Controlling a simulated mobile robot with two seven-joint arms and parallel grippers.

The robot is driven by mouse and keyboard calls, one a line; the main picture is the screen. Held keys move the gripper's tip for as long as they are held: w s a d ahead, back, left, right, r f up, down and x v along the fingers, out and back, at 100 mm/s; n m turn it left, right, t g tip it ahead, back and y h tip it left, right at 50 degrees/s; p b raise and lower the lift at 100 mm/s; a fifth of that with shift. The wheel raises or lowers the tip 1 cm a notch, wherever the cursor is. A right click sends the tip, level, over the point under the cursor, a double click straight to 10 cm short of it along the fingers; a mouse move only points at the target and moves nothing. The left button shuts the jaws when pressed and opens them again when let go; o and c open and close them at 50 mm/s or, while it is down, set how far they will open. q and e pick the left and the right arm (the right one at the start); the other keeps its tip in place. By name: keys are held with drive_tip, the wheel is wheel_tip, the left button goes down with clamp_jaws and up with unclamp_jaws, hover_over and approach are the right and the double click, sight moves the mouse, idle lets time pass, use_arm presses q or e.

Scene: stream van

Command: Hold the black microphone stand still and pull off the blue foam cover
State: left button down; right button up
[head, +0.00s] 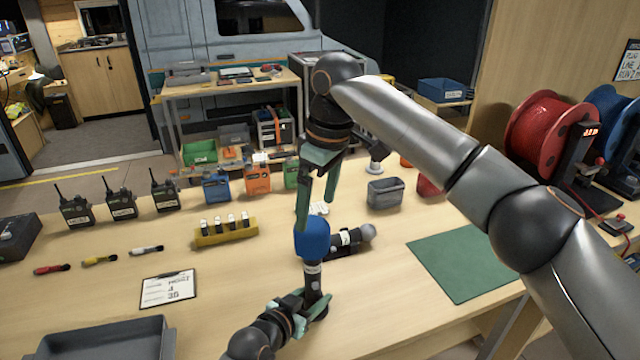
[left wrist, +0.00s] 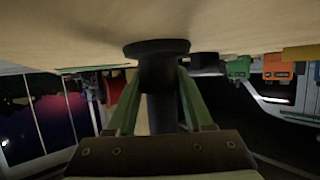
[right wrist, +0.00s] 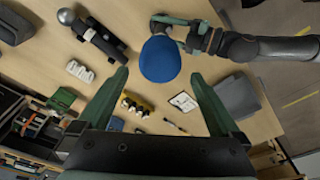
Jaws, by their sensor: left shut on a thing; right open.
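The black microphone stand (head: 313,278) stands upright on the table with the blue foam cover (head: 312,240) on its top. My left gripper (head: 308,306) is shut on the stand low down, close to its round base, which shows in the left wrist view (left wrist: 157,47). My right gripper (head: 316,208) is open and empty above the cover, fingers pointing down. In the right wrist view the foam cover (right wrist: 160,58) lies between and just beyond the two fingertips (right wrist: 160,80). I cannot tell whether a finger touches it.
A dark handheld microphone (head: 350,240) with a grey head lies close behind the stand. A yellow rack (head: 226,235), a clipboard (head: 168,290) and several radios (head: 120,205) are to the left. A green mat (head: 462,265) is to the right. A grey bin (head: 385,192) stands behind.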

sight(314, 223)
drive_tip(key=f, duration=0.5)
drive_tip(key=a+f, duration=0.1)
drive_tip(key=f, duration=0.1)
drive_tip(key=shift+w+f, duration=0.25)
drive_tip(key=shift+w, duration=0.05)
drive_tip(key=shift+r, duration=0.1)
drive_tip(key=c, duration=1.4)
